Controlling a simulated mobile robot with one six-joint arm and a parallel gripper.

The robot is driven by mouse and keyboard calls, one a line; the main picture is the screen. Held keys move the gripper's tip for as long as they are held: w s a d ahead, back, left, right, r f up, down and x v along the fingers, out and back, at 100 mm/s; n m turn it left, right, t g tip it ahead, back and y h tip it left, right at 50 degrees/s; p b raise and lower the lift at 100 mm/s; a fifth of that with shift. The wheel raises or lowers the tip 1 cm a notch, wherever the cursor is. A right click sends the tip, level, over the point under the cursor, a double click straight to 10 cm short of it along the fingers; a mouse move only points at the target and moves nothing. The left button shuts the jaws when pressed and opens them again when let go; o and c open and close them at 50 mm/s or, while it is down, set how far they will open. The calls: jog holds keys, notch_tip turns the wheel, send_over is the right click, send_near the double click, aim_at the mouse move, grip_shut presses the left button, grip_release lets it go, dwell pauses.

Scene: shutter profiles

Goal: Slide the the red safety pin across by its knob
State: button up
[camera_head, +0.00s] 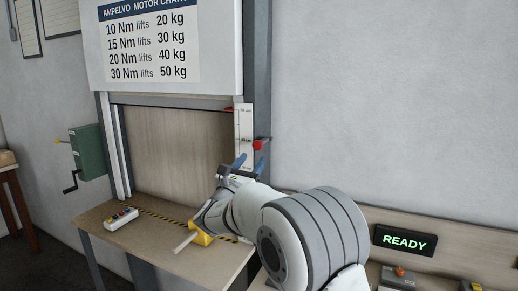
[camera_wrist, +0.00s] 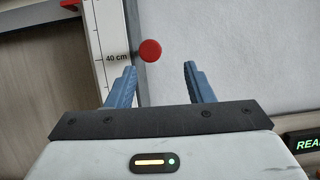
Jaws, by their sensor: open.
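The red knob (camera_head: 261,144) of the safety pin sticks out at the right side of the shutter frame, beside the white height scale (camera_head: 243,135). In the wrist view the round red knob (camera_wrist: 150,50) lies beyond the fingertips, near the left finger and level with the 40 cm mark. My gripper (camera_head: 249,164) is open and empty, just below and in front of the knob. In the wrist view its two blue fingers (camera_wrist: 161,66) stand apart with a clear gap. The knob appears apart from both fingers. The pin's shaft behind the knob is mostly hidden.
A wooden ledge (camera_head: 108,239) below the shutter carries a button box (camera_head: 121,218) and a yellow block (camera_head: 201,238). A green crank box (camera_head: 87,155) is at the left. A READY display (camera_head: 404,240) stands at the right. The wall right of the knob is clear.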

aim_at(256, 147)
jog(key=shift+n+t+y, duration=0.3)
jog(key=x, duration=0.2)
jog(key=p+x, duration=0.1)
jog(key=x, duration=0.1)
jog(key=a+p+x, duration=0.1)
jog(key=x, duration=0.1)
jog(key=shift+w+r, duration=0.2)
jog(key=shift+w+d+r+p, duration=0.2)
jog(key=shift+w+p, duration=0.2)
jog(key=shift+w, duration=0.2)
jog(key=shift+c, duration=0.5)
grip_shut()
